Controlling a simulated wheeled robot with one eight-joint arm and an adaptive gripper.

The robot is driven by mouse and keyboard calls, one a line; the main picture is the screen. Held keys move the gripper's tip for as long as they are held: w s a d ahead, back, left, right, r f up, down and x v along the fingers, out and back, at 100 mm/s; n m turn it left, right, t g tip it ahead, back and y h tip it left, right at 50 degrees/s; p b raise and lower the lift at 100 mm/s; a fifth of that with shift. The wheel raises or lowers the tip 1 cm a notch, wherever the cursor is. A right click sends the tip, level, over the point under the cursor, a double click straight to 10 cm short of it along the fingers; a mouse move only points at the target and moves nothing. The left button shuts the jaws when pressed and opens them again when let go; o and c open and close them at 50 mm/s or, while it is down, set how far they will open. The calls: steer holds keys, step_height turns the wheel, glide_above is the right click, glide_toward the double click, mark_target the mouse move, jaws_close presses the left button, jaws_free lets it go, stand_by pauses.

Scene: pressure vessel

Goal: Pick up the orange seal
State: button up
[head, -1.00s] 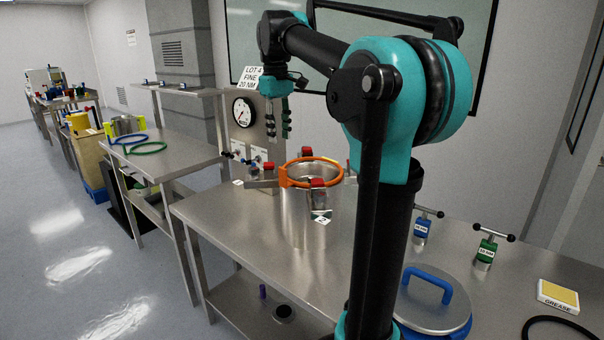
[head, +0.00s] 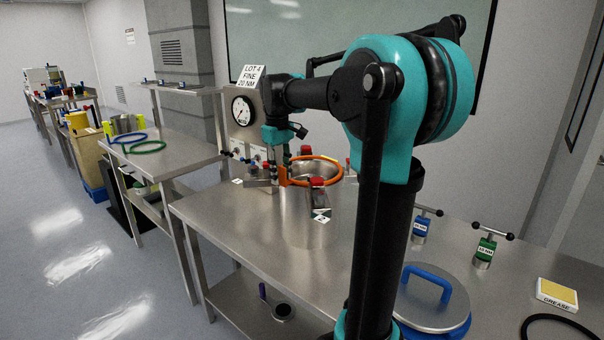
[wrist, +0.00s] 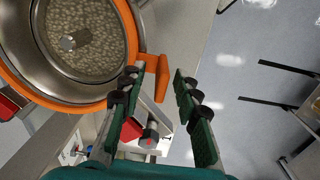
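The orange seal (head: 284,178) is a ring lying on the rim of the steel pressure vessel (head: 312,225) on the near bench. In the wrist view the seal (wrist: 122,18) fills the upper left, with an orange tab (wrist: 161,80) sticking out to the right. My gripper (head: 279,178) points down at the left side of the vessel, beside the seal. In the wrist view my gripper (wrist: 160,75) is open, its two green fingers on either side of the tab. The left fingertip is close to the tab; contact cannot be told.
Red-topped clamps (head: 317,183) stand around the vessel rim. A gauge panel (head: 247,112) with valves stands behind. A lid with a blue handle (head: 432,308) lies at front right. Blue (head: 125,138) and green rings (head: 147,147) lie on the left bench.

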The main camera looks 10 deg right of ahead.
steer(key=shift+f, duration=0.2)
jaws_close()
steer(key=shift+r, duration=0.1)
